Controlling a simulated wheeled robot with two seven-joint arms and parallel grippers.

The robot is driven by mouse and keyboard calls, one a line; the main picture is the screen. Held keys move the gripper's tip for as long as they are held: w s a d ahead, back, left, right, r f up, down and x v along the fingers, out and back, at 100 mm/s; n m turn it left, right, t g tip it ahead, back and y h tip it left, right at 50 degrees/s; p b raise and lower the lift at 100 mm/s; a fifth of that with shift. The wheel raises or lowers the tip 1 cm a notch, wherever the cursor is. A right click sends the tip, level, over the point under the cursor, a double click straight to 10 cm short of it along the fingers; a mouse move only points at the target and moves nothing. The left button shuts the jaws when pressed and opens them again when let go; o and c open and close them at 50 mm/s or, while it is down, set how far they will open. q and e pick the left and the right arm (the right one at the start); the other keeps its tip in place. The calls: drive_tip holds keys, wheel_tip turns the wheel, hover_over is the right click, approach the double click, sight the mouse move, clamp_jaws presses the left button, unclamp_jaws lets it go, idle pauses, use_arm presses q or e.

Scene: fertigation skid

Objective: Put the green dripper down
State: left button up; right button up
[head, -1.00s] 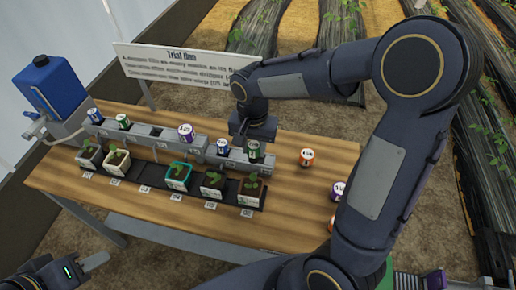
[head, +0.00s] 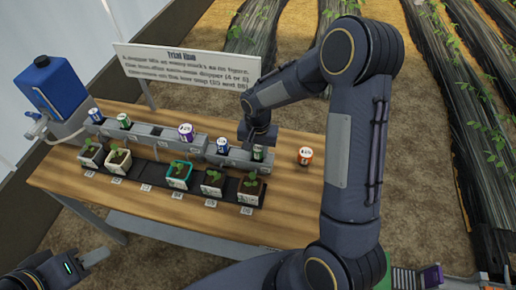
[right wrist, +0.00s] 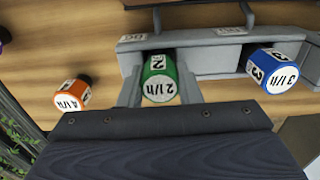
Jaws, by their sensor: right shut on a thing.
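The green dripper (head: 258,153), marked 2 l/h, is between the two fingers of my right gripper (head: 259,146) at the right end of the grey rail (head: 238,157). In the right wrist view the green dripper (right wrist: 158,80) has its cap facing the camera, with a finger on each side, in front of a dark slot in the rail (right wrist: 215,48). Whether it rests in that slot I cannot tell. My left gripper (head: 90,259) is at the lower left, away from the table; only part of it shows.
A blue dripper (head: 222,145) stands in the rail left of the green one. An orange dripper (head: 305,156) stands on the table to the right. Potted seedlings (head: 250,186) line the front of the rail. Another green dripper (head: 124,121) and a purple one (head: 185,133) are further left.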

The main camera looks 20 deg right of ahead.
sight(258, 148)
drive_tip(key=shift+f, duration=0.15)
drive_tip(key=o, duration=0.9)
drive_tip(key=shift+o, duration=0.2)
wheel_tip(258, 148, up, 11)
drive_tip(key=shift+r+b, duration=0.1)
drive_tip(key=shift+b, duration=0.25)
drive_tip(key=s+d+r+n+t+y, duration=0.1)
drive_tip(key=s+r, duration=0.3)
drive_tip(key=s, duration=0.2)
drive_tip(key=s+r+n+t+y, duration=0.2)
drive_tip(key=s+r, duration=0.2)
drive_tip(key=s, duration=0.3)
drive_tip(key=s+a+f+n+t, duration=0.1)
drive_tip(key=s+a+n+t, duration=0.1)
drive_tip(key=s, duration=0.7)
drive_tip(key=shift+s+a+n+t+y, duration=0.25)
drive_tip(key=shift+a+n+t+y, duration=0.05)
drive_tip(key=shift+n+y, duration=0.1)
